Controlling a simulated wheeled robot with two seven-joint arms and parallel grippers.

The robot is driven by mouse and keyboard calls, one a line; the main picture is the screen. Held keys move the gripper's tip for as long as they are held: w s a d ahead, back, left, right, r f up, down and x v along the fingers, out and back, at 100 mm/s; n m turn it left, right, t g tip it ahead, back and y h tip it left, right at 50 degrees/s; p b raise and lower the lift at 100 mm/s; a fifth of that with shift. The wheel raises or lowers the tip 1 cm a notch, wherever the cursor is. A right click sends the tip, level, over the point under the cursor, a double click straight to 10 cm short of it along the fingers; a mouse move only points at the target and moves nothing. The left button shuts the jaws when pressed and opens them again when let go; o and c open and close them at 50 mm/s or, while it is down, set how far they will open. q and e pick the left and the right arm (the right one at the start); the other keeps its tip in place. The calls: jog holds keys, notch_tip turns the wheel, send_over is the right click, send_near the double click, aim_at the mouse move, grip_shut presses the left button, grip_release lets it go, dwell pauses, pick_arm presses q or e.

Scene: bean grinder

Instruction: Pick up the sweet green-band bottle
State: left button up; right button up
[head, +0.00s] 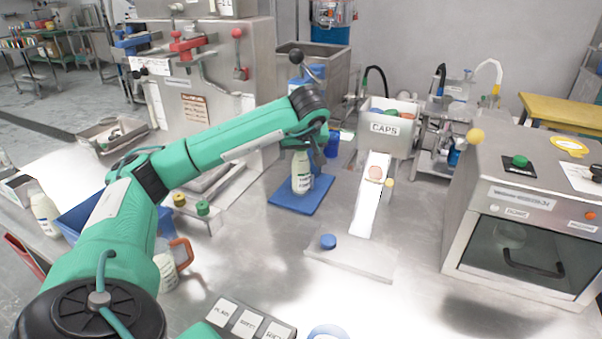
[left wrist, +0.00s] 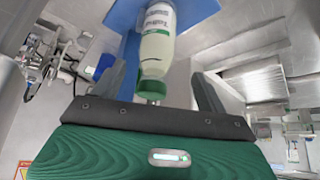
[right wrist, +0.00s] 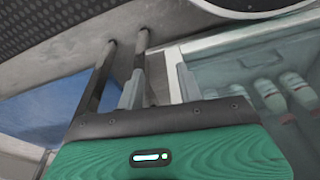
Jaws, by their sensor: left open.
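A white bottle with a green band (head: 301,172) stands upright on a blue mat (head: 289,196) near the middle of the table. My left gripper (head: 315,148) is open at the bottle's top, with a finger on each side; contact cannot be told. In the head view the wrist partly hides the bottle. My right gripper (right wrist: 160,85) shows only in its own wrist view, with an empty gap between its fingers.
A white bottle (head: 45,213) stands at the far left; another (head: 166,270) is partly behind my left arm. A CAPS bin (head: 388,131) and white ramp (head: 371,200) stand right of the mat. A glass-fronted machine (head: 525,215) fills the right.

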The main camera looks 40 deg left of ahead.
aim_at(302, 157)
pick_arm(q)
jog(key=x, duration=0.5)
jog(key=shift+w+d, duration=0.15)
jog(key=shift+d, duration=0.05)
jog(key=c, duration=1.3)
jog(key=shift+o, duration=0.2)
